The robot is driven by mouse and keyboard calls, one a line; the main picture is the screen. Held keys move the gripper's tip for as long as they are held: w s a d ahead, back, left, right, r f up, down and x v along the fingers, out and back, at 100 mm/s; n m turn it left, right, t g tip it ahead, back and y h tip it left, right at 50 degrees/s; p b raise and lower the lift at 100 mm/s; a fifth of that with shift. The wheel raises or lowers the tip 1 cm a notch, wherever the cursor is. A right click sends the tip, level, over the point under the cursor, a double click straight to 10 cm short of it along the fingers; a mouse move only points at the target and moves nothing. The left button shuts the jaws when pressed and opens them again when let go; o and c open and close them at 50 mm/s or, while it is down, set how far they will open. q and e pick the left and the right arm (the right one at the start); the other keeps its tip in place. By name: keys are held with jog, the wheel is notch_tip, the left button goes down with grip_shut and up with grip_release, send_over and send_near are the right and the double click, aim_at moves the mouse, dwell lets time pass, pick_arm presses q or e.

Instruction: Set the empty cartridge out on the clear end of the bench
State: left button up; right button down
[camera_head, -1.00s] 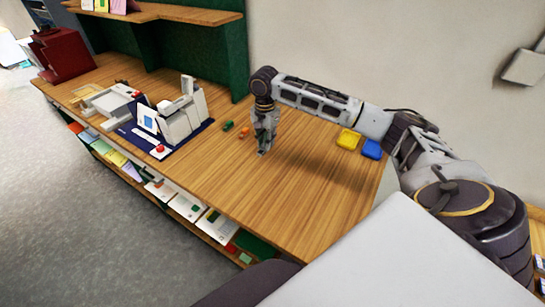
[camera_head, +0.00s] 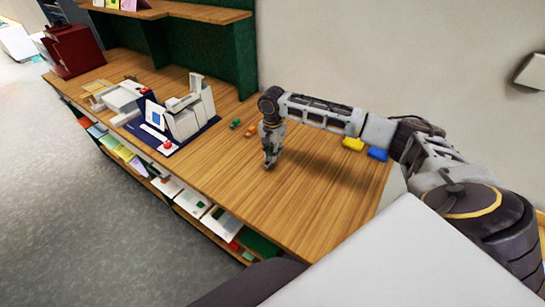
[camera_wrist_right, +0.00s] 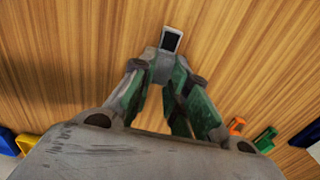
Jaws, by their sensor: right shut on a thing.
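My right gripper (camera_head: 270,163) points down at the wooden bench (camera_head: 290,205), low over its bare middle stretch. In the right wrist view its fingers (camera_wrist_right: 166,66) come together on a small pale grey cartridge (camera_wrist_right: 171,40) with a dark face, held at the fingertips. In the head view the cartridge is too small to make out apart from the fingers. I cannot tell whether it touches the wood. My left gripper is not in view.
A small green piece (camera_head: 235,123) and an orange piece (camera_head: 251,131) lie left of the gripper. A yellow tray (camera_head: 353,143) and a blue tray (camera_head: 377,153) lie to the right. A white device (camera_head: 188,115) stands on a dark blue mat farther left. The bench's near end is bare.

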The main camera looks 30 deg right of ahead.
jog(key=shift+f, duration=1.15)
jog(key=c, duration=1.4)
grip_release()
jog(key=shift+f, duration=0.1)
notch_tip(320, 180, up, 12)
jog(key=shift+r+b, duration=0.15)
jog(key=shift+b, duration=0.25)
